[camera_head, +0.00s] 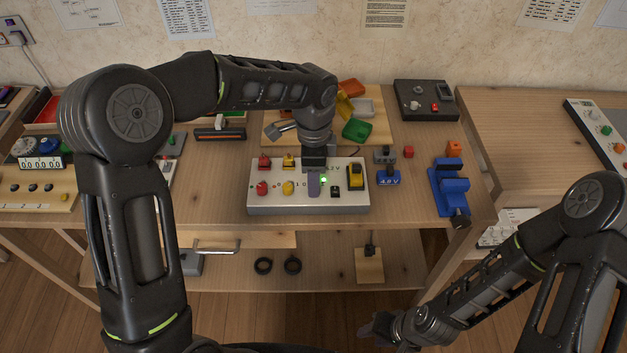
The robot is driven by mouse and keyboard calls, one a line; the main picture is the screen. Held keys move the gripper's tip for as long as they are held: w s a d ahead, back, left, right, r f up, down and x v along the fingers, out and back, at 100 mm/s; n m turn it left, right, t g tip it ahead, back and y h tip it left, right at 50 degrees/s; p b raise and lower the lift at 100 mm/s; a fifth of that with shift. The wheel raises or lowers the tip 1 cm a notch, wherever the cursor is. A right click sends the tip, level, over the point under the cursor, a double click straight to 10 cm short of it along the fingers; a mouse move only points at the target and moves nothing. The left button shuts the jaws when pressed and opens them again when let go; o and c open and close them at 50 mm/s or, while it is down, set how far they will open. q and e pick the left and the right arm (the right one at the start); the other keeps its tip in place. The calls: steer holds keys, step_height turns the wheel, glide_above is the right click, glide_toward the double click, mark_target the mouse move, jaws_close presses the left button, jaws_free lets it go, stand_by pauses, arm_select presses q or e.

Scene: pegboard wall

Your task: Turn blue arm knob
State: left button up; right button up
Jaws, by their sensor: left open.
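My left gripper (314,168) points down over the middle of a white control panel (277,208); it is open, and its fingertips are hard to make out. A purple-blue upright piece (313,186) shows directly under it on the panel. I cannot tell whether the fingers touch it or whether it is the blue arm knob. The panel also has red knobs (262,188), yellow knobs (288,188), a lit green light (323,180) and a yellow-black switch (355,176). My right gripper (380,329) is low at the front, away from the table; its jaw opening is unclear.
A blue clamp-like device (450,190) stands right of the panel, beside a blue 4.8 V meter (388,178). A counter panel (40,187) is at far left.

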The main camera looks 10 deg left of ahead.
arm_select(q)
step_height(320, 180, up, 6)
stand_by(0.7)
